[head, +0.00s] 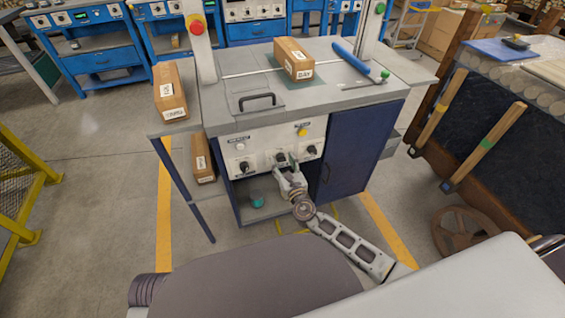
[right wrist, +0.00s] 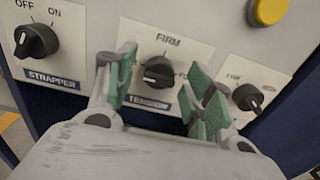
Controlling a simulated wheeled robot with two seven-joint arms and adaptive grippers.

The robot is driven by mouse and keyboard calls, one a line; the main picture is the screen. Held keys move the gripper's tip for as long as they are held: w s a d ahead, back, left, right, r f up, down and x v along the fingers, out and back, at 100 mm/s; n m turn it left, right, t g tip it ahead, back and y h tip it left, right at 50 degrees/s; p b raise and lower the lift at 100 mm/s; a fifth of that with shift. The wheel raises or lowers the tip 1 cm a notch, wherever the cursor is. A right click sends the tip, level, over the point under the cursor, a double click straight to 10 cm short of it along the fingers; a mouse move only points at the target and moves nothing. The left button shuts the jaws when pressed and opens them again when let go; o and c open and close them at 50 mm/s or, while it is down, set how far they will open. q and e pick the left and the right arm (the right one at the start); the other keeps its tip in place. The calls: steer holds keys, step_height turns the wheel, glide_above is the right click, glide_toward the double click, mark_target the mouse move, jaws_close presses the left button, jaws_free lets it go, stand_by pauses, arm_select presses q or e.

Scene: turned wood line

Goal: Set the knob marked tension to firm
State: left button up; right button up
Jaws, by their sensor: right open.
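The black tension knob (right wrist: 157,72) sits on a white plate in the right wrist view. FIRM is printed above it, and its partly covered label (right wrist: 150,103) is below. A pale mark shows on the knob, but I cannot tell exactly where it points. My right gripper (right wrist: 166,80) is open, with one green-padded finger on each side of the knob; I cannot tell whether either touches it. In the head view my right gripper (head: 287,168) is at the middle of the control panel (head: 262,148) and partly hides that knob. My left gripper is not in view.
The strapper knob (right wrist: 36,42), with OFF and ON marks, is on the left. Another black knob (right wrist: 247,97) is close on the right, below a yellow button (right wrist: 271,10). A cardboard box (head: 293,58) and a black handle (head: 257,100) are on the bench top (head: 340,95).

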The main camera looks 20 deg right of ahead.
steer(key=shift+w, duration=0.4)
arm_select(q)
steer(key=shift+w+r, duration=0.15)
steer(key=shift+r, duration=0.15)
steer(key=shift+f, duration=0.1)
arm_select(e)
steer(key=shift+c, duration=0.3)
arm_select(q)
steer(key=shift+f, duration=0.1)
arm_select(e)
steer(key=c, duration=1)
